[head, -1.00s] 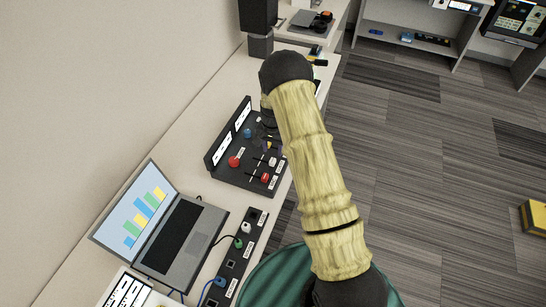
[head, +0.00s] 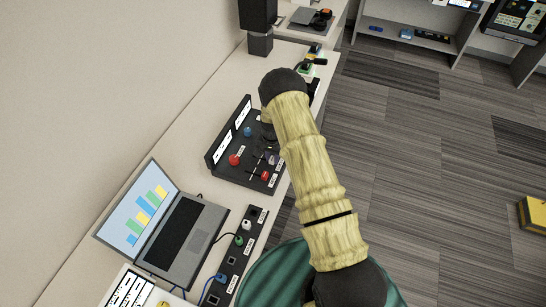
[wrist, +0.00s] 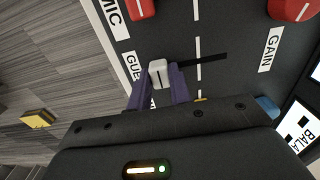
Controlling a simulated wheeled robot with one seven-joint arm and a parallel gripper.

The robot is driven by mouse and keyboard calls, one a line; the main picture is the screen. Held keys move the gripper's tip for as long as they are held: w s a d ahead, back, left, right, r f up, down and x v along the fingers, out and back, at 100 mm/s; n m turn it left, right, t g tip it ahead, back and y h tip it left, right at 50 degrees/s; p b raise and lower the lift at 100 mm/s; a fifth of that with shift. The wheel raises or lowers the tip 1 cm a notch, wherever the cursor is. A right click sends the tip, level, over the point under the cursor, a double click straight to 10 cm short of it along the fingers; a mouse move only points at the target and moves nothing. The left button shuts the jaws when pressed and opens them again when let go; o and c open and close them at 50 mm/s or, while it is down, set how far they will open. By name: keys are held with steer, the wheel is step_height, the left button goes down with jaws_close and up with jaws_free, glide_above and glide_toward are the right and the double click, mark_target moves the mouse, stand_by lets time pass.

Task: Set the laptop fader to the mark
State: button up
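The black mixer panel (head: 226,172) lies on the bench in the head view. My gripper (wrist: 158,86) is over it, its two purple fingers close on either side of a white fader cap (wrist: 158,73). I cannot tell whether they press on it. The cap lines up with a label reading "GUE" (wrist: 131,68), the rest of which is hidden. A dark slot (wrist: 206,60) runs right from the cap across a white dashed line (wrist: 198,42). No label reading laptop is visible; part of the panel is hidden under my gripper. A small orange piece (wrist: 200,99) shows beside my gripper.
A red fader cap (wrist: 142,9) sits by the MIC label, and a red knob (wrist: 290,8) near GAIN. In the head view, the open laptop (head: 182,238) and a socket strip (head: 240,257) stand nearer on the bench. Open floor (head: 430,190) lies to the right.

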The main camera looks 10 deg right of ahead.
mark_target(261, 159)
steer(key=shift+w+a+f+b, duration=0.1)
steer(key=shift+w+a+b, duration=0.2)
steer(key=shift+a+b, duration=0.1)
jaws_close()
steer(key=w+a+b, duration=0.2)
steer(key=a, duration=0.1)
steer(key=shift+w+a, duration=0.15)
steer(key=shift+a, duration=0.05)
steer(key=o, duration=0.9)
jaws_free()
steer(key=shift+r, duration=0.2)
step_height(261, 159, up, 17)
steer(key=b, duration=0.3)
steer(key=shift+r+b, duration=0.15)
steer(key=shift+b, duration=0.25)
